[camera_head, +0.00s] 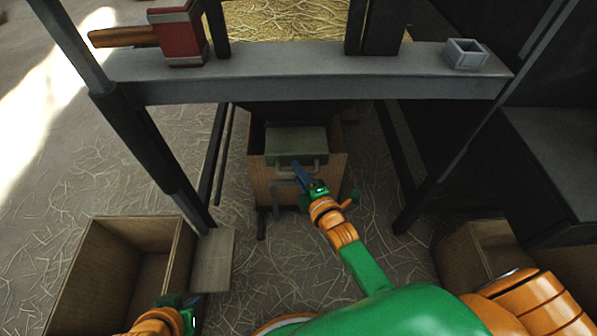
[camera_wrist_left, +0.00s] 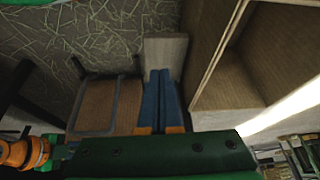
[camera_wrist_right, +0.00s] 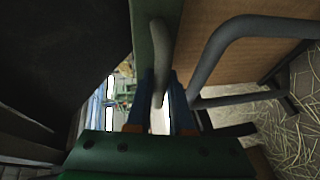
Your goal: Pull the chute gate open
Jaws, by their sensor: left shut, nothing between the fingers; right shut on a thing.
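The chute gate (camera_head: 297,142) is a grey-green plate below the beam, at the open top of a brown box. Its grey bar handle (camera_head: 318,166) sticks out at the front; the handle also shows in the right wrist view (camera_wrist_right: 158,62). My right gripper (camera_head: 300,173) is shut on this handle, with its blue fingers on either side of the bar. The fingers partly hide the handle in the head view. My left gripper (camera_wrist_left: 162,78) is shut and empty, with its fingers together. In the head view, it (camera_head: 190,302) is low at the left, away from the gate.
The brown box (camera_head: 258,183) under the gate has a grey handle of its own on its front. Open boxes stand at lower left (camera_head: 95,262) and lower right (camera_head: 457,262). Dark legs stand on both sides.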

